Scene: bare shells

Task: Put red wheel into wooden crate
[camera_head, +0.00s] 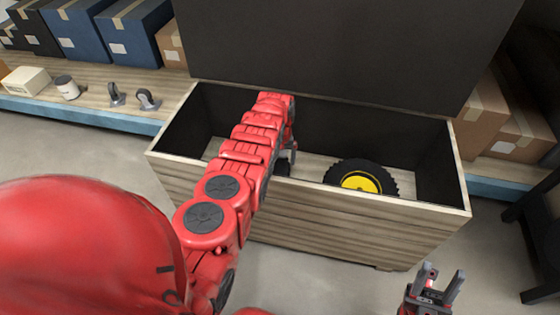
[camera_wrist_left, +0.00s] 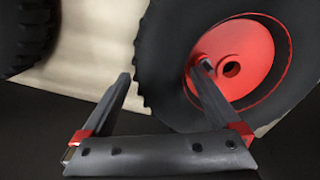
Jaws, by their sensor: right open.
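The wooden crate (camera_head: 330,222) is a long open box with a dark lid raised behind it. My left arm reaches over its front wall, and my left gripper (camera_head: 288,157) is inside, partly hidden by the arm. In the left wrist view, the red wheel (camera_wrist_left: 262,50), a black tyre with a red hub, lies at the fingers of that gripper (camera_wrist_left: 165,72). One finger overlaps the hub; the other is beside the tread. Whether they press on it is unclear. The arm mostly hides this wheel in the head view. My right gripper (camera_head: 437,284) is open and empty in front of the crate.
A wheel with a yellow hub (camera_head: 362,178) lies in the crate to the right of my left gripper. Another black tyre (camera_wrist_left: 28,35) shows in the left wrist view. Shelves with cardboard boxes (camera_head: 485,115), casters and a jar (camera_head: 67,87) flank the crate.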

